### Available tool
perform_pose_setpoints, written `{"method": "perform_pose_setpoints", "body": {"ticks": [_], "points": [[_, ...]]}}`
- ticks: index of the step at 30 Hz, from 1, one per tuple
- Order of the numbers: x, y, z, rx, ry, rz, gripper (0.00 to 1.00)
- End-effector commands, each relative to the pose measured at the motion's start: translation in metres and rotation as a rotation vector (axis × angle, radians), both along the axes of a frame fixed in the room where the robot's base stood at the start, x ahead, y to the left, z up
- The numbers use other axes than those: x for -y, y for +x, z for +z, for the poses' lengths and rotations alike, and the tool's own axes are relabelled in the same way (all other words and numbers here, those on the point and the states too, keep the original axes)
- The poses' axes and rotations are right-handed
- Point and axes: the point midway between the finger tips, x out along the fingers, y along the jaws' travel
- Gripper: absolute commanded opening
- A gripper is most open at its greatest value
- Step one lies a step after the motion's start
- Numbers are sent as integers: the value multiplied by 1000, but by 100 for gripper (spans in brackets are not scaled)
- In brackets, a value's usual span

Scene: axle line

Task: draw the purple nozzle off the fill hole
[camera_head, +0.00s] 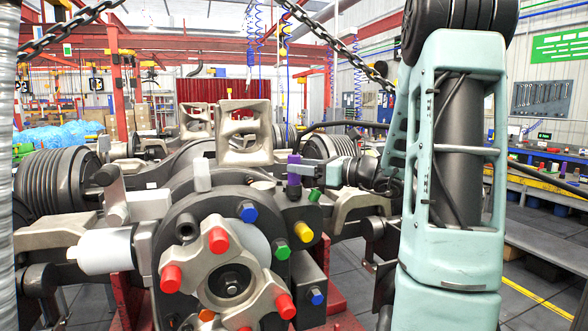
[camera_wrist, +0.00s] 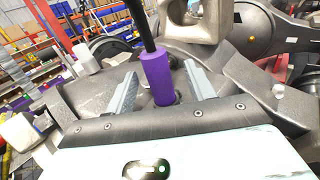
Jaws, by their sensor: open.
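The purple nozzle (camera_head: 293,172) stands upright on the axle housing in the head view, with a dark hose running from its top. In the wrist view the purple nozzle (camera_wrist: 158,78) sits between the two fingers of my gripper (camera_wrist: 162,92), with a visible gap on each side. The gripper is open and not touching the nozzle as far as I can see. In the head view my gripper (camera_head: 310,171) reaches in from the right at the nozzle. The fill hole is mostly hidden under the nozzle; only a dark rim (camera_wrist: 176,98) shows at its base.
A metal bracket (camera_head: 245,133) rises from the axle just behind and left of the nozzle. Blue, green and yellow caps (camera_head: 303,232) stick out in front. A chain (camera_head: 340,45) hangs across the upper view. A white cylinder (camera_head: 202,174) stands to the left.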

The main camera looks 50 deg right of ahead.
Motion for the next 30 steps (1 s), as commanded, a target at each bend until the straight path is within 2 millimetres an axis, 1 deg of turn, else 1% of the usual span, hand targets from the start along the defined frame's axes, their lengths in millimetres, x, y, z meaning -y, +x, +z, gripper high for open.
{"method": "perform_pose_setpoints", "body": {"ticks": [1, 4, 9, 12, 18, 20, 21, 24, 30], "points": [[-3, 6, 4, -1, 3, 4, 54], [-7, 21, 7, -1, 4, 4, 54], [-12, 41, 5, 0, 2, 4, 54], [-12, 46, 4, 0, 0, 1, 54], [-12, 46, 3, 0, 0, 1, 54], [-12, 46, 3, 0, 0, 1, 37], [-12, 46, 3, 0, 0, 1, 26], [-12, 46, 3, 0, 0, 1, 0], [-12, 46, 4, 1, -1, 1, 0]]}}
